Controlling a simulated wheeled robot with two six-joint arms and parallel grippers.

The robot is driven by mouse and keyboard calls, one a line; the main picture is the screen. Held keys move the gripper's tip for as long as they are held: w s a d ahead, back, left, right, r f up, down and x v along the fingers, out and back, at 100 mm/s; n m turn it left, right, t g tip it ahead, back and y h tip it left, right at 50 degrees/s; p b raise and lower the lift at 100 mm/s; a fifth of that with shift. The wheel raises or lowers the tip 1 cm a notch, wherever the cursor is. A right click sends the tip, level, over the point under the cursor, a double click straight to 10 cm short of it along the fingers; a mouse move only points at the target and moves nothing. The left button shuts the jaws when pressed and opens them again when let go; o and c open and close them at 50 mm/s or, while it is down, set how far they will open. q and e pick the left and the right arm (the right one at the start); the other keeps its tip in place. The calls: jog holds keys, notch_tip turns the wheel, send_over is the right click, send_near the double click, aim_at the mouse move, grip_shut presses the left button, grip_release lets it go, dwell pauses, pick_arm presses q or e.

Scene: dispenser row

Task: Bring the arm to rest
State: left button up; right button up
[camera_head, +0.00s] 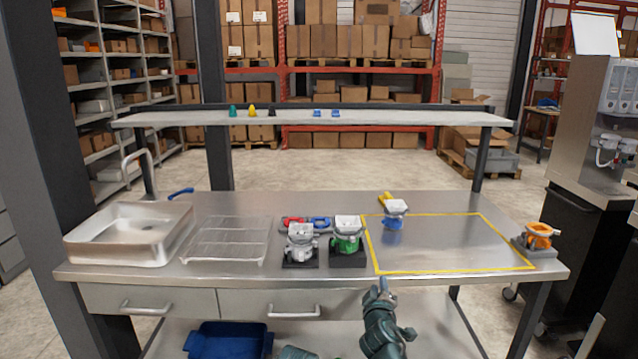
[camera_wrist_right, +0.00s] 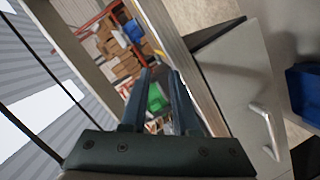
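My right arm comes up from the bottom edge in the head view. Its gripper (camera_head: 381,287) is in front of the table's front edge, below the yellow-outlined area, and touches nothing there. In the right wrist view the two fingers (camera_wrist_right: 161,75) stand apart, with a green patch showing in the gap behind them; nothing is gripped. A small dark green piece at the bottom edge of the head view seems to be part of my left arm. The left gripper itself is not in view.
The steel table (camera_head: 330,207) holds a sink (camera_head: 128,258), a wire rack (camera_head: 226,240), a white dispenser (camera_head: 300,240), a green-based one (camera_head: 347,236), a blue-based one (camera_head: 396,212) inside the yellow outline, and an orange one (camera_head: 538,236). A drawer handle (camera_wrist_right: 265,130) is near the right gripper.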

jog(key=s+a+f+m+g, duration=0.2)
jog(key=s+f+m+g, duration=0.2)
jog(key=s+f+g, duration=0.5)
jog(key=s+a+f+m+g+y, duration=0.1)
jog(key=s+a+f+g, duration=0.25)
jog(key=s, duration=0.55)
jog(key=s+a+f+g, duration=0.3)
jog(key=s+a+f, duration=0.15)
jog(key=s, duration=0.35)
pick_arm(q)
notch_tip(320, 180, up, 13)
jog(key=p, duration=1.2)
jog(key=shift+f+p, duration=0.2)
jog(key=shift+p, duration=0.1)
pick_arm(e)
notch_tip(320, 180, up, 12)
jog(key=s, duration=0.1)
jog(key=shift+s+y, duration=0.25)
jog(key=shift+y, duration=0.05)
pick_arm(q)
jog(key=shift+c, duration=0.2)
pick_arm(e)
jog(key=shift+r, duration=0.1)
